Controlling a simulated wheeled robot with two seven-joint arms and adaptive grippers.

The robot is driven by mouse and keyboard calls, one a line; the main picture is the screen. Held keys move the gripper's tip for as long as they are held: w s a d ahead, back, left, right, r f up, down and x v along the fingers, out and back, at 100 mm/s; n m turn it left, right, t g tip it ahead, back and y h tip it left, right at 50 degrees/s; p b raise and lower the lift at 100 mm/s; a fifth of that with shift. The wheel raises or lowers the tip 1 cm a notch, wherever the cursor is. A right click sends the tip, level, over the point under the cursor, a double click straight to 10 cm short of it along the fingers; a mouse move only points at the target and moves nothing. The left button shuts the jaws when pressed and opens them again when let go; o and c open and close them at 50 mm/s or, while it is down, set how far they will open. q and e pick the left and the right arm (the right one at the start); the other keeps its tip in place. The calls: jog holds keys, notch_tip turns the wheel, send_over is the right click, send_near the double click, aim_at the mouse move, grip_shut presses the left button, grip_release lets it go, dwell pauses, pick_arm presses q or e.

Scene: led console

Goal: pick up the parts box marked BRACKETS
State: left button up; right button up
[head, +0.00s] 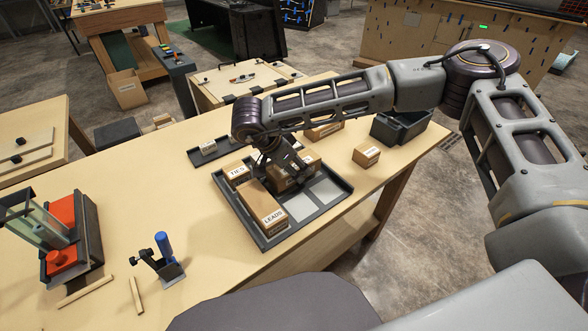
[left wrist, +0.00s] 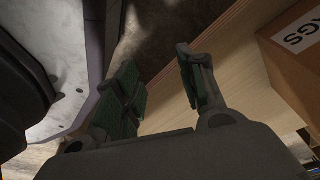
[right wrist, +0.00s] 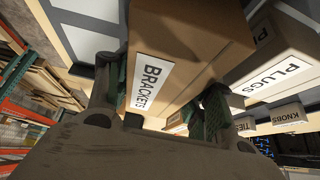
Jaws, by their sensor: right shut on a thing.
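The parts box marked BRACKETS (right wrist: 185,40) is brown cardboard with a white label. It fills the middle of the right wrist view, between the two fingers of my right gripper (right wrist: 160,100), which is shut on it. In the head view, my right gripper (head: 284,163) reaches down over the dark tray (head: 258,238) and partly hides the boxes there. I cannot tell whether the held box is clear of the tray floor. My left gripper (left wrist: 158,68) is open and empty in the left wrist view, and it does not show in the head view.
Boxes marked LEADS (head: 263,206) and TIES (head: 236,172) stand in the tray; a PLUGS box (right wrist: 275,70) is close beside the held one. A small box (head: 366,155) and dark bin (head: 400,130) stand right. A blue-handled clamp (head: 163,262) stands at front left.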

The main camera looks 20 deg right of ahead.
jog(key=shift+r, duration=4.3)
